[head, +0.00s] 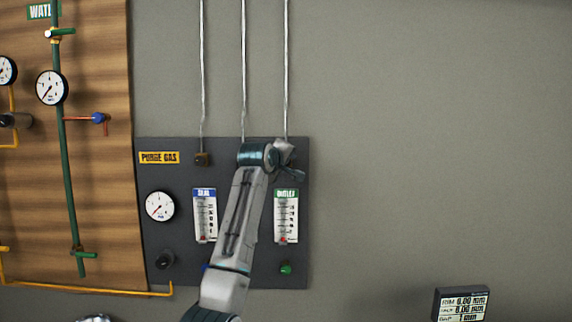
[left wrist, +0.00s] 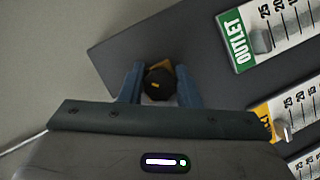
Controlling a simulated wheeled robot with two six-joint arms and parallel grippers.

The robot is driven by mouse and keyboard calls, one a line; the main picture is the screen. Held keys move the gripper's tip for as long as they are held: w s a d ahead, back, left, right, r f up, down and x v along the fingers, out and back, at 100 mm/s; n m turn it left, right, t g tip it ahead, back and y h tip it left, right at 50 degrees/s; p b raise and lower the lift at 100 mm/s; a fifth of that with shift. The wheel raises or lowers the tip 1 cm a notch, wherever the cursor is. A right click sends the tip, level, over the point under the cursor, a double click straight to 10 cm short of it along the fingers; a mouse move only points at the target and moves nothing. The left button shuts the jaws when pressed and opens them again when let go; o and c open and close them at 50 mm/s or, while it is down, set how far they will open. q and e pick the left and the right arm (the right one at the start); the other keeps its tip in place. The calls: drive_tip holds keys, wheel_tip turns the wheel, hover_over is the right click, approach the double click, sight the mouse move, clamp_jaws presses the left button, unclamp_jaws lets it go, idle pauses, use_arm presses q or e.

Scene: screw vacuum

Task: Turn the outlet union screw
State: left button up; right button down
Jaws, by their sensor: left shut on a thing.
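My left gripper (head: 286,155) is at the upper right of the dark purge gas panel (head: 152,225), at the lower end of the right-hand pipe (head: 287,70). In the left wrist view its two blue-grey fingers are on either side of the outlet union screw (left wrist: 160,84), shut on it. The screw looks dark and round, with a brass-coloured part behind it. The gripper hides the screw in the head view. The outlet flowmeter (head: 286,216) with its green label is below the gripper; it also shows in the left wrist view (left wrist: 262,40). My right gripper is not in view.
My left arm covers the panel's middle column. A pressure gauge (head: 160,206) and a green knob (head: 286,269) are on the panel. A wooden board (head: 105,190) with pipes stands left; the wall at right is bare.

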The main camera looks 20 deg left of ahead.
use_arm(q)
drive_tip(key=shift+r, duration=0.4)
drive_tip(key=o, duration=0.9)
drive_tip(key=shift+f, duration=0.1)
drive_tip(key=shift+o, duration=0.4)
drive_tip(key=shift+w+f, duration=0.2)
drive_tip(key=shift+f, duration=0.05)
drive_tip(key=shift+s, duration=0.1)
drive_tip(key=shift+s+b, duration=0.3)
drive_tip(key=shift+s, duration=0.05)
drive_tip(key=b+v, duration=0.4)
drive_tip(key=v, duration=0.6)
